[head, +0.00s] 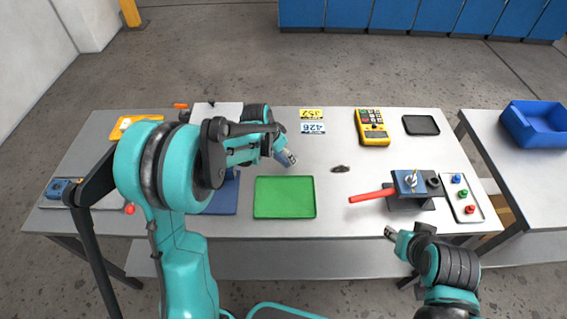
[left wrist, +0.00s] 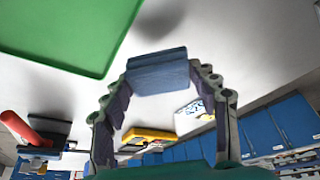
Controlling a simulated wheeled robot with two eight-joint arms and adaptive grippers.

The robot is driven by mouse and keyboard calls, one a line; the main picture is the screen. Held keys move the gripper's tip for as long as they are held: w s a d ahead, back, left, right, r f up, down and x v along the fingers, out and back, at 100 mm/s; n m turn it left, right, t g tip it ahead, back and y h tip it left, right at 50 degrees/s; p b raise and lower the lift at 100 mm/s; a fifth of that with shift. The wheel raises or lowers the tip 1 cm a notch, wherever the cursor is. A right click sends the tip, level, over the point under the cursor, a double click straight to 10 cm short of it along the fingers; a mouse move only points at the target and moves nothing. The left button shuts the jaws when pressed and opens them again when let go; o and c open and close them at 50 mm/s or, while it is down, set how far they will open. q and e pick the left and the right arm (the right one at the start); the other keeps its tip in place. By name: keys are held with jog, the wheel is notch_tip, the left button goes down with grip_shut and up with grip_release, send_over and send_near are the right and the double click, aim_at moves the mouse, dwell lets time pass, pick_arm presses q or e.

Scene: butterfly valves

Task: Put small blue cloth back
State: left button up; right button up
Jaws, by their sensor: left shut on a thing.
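The small blue cloth (left wrist: 158,72) shows in the left wrist view as a folded blue block between the fingertips of my left gripper (left wrist: 160,85). The gripper is shut on it. In the head view my left gripper (head: 287,157) is above the table, behind the green tray (head: 285,197) and left of the dark small item on the tabletop. A blue mat (head: 222,203) lies left of the green tray, partly hidden by my left arm. My right gripper (head: 391,233) is at the table's front edge, below the valve; its fingers are too small to judge.
A valve with a red handle (head: 372,195) stands at the right, beside a panel of coloured buttons (head: 462,196). A yellow meter (head: 371,127), a black tray (head: 421,125) and number plates (head: 312,128) lie at the back. A blue bin (head: 536,124) is on the right table.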

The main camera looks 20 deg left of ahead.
aim_at(283, 162)
pick_arm(q)
notch_tip(283, 162, down, 4)
jog(key=shift+r+b, duration=0.1)
jog(key=shift+b, duration=0.65)
jog(key=o, duration=0.7)
jog(key=shift+f, duration=0.2)
jog(key=o, duration=0.4)
jog(key=shift+r, duration=0.15)
